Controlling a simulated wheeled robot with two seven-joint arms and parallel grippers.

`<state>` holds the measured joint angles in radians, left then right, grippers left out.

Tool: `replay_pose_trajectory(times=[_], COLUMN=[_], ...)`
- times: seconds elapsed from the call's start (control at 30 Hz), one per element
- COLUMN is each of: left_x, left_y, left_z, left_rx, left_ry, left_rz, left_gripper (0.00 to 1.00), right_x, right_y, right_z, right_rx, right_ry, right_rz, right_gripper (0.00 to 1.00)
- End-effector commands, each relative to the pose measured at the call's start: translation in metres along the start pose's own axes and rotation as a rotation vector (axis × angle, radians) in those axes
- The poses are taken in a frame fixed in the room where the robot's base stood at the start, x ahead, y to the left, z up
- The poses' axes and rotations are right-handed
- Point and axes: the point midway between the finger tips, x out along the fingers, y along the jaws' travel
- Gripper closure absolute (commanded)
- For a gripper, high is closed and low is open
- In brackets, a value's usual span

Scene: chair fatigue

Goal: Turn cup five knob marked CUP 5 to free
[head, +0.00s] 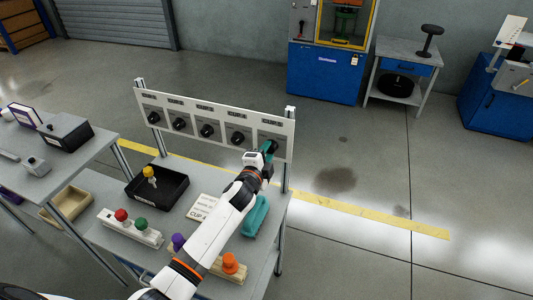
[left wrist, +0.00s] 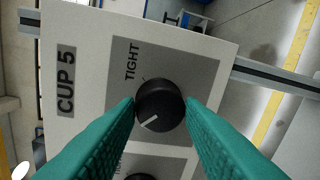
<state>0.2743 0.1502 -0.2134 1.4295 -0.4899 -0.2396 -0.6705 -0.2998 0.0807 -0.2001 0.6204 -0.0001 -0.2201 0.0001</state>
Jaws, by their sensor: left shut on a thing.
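The black knob (left wrist: 159,104) under the label CUP 5 (left wrist: 66,81) sits on a grey plate of the white panel. The teal fingers of my left gripper (left wrist: 160,108) are on both sides of it, shut on it. Its white pointer line points to the lower left in the left wrist view, away from the word TIGHT (left wrist: 131,60). No FREE marking can be read. In the head view my left gripper (head: 269,149) reaches the right end of the panel (head: 215,117) and hides most of this knob. My right gripper is not in view.
Several similar black knobs, one of them (head: 238,138) the nearest, line the panel to the left.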

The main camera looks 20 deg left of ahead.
Motion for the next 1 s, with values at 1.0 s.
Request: replay_pose_trajectory(times=[1.0], left_x=[-0.094], left_y=[-0.003], left_z=[-0.001], left_rx=[-0.001], left_ry=[0.000], left_rz=[-0.004], left_gripper=[0.44], right_x=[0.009], right_y=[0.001], right_z=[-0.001], right_rx=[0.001], right_ry=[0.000], right_rz=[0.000], right_gripper=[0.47])
